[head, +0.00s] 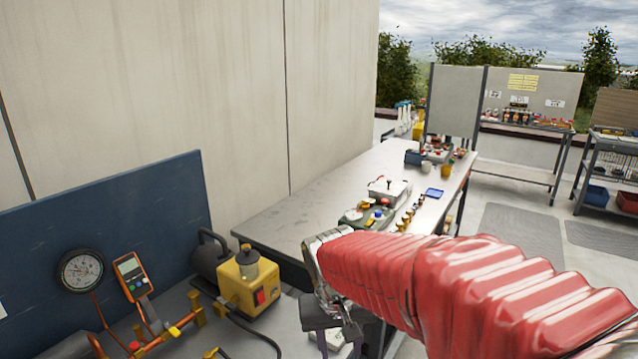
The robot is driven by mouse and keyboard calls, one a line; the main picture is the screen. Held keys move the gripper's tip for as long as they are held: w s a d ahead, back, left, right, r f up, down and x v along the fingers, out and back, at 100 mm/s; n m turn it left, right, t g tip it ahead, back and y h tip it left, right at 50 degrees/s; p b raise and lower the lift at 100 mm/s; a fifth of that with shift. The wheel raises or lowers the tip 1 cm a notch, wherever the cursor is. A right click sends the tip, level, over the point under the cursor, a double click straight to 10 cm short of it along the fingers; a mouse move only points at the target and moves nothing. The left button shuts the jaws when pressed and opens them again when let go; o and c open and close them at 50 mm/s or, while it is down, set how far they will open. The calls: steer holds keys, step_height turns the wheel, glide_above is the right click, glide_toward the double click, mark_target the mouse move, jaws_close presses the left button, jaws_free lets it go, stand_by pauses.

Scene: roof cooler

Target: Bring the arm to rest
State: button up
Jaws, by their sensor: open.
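My arm, in a ribbed red sleeve (470,285), reaches in from the lower right of the head view. It ends in a metal wrist that bends downward. My gripper (330,340) is at the bottom of the view, right of the yellow pump. It points down and is open, with its lower part cut off by the frame edge. A small pale thing shows by the fingers; I cannot tell what it is or whether they touch it.
A yellow pump (250,282), a pressure gauge (81,271) and an orange meter (131,275) with hoses stand on the near bench at left. A long grey table (300,208) with small parts runs along the wall behind my arm. Shelves (605,165) stand at far right, with open floor before them.

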steer(key=s+d+r+t, duration=0.2)
steer(key=s+d, duration=0.3)
steer(key=s, duration=0.3)
steer(key=s+d+r+m+t+y, duration=0.1)
steer(key=s+d+r, duration=0.4)
steer(key=s, duration=0.3)
steer(key=shift+s+d+r+t, duration=0.15)
steer(key=shift+d+t, duration=0.25)
steer(key=shift+d, duration=0.35)
stand_by(0.4)
